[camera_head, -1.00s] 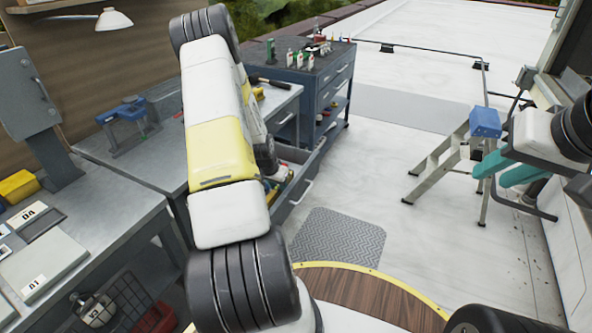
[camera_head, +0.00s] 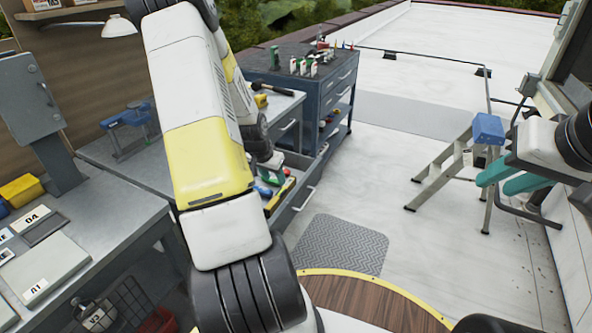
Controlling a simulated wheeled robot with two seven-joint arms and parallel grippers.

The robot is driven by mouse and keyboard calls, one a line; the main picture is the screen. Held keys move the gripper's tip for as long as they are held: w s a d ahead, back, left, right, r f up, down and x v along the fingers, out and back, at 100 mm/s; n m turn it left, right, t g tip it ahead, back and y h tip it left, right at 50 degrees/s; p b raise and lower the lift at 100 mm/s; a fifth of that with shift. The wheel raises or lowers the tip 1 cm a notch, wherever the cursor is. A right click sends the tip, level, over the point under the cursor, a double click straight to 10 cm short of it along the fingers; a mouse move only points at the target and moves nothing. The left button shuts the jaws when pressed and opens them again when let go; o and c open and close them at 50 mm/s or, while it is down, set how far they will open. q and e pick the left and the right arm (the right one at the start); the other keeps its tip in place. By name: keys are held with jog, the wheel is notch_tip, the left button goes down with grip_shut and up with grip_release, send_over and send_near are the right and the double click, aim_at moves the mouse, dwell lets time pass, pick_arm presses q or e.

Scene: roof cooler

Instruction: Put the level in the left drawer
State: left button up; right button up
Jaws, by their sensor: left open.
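I cannot clearly pick out the level in this view. A grey drawer (camera_head: 301,205) stands pulled out under the bench, with several coloured tools in it; I cannot tell whether it is the left drawer. My left arm crosses the middle of the view and bends down behind its own forearm. My left gripper (camera_head: 272,161) is mostly hidden there, over or beside the open drawer, open, with nothing visibly held.
A stepladder with a blue top (camera_head: 488,129) stands at the right. A blue tool cabinet (camera_head: 318,90) with bottles on top stands at the back. A grey mat (camera_head: 340,246) lies on the clear floor.

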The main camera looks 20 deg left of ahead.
pick_arm(q)
jog(key=s+d+r, duration=0.3)
jog(key=d+r, duration=0.2)
jog(key=r, duration=0.5)
jog(key=s+d+r, duration=0.2)
jog(key=d+r, duration=0.3)
jog(key=r, duration=0.4)
jog(key=s+d+r+h, duration=0.1)
jog(key=s+d+r, duration=0.5)
jog(key=s, duration=0.2)
jog(key=s+d+r+t, duration=0.1)
jog(key=s+d+r, duration=0.4)
jog(key=s, duration=0.3)
jog(key=shift+s+d+r+t+h, duration=0.3)
jog(key=shift+s+d+r+h, duration=0.1)
jog(key=shift+d, duration=0.1)
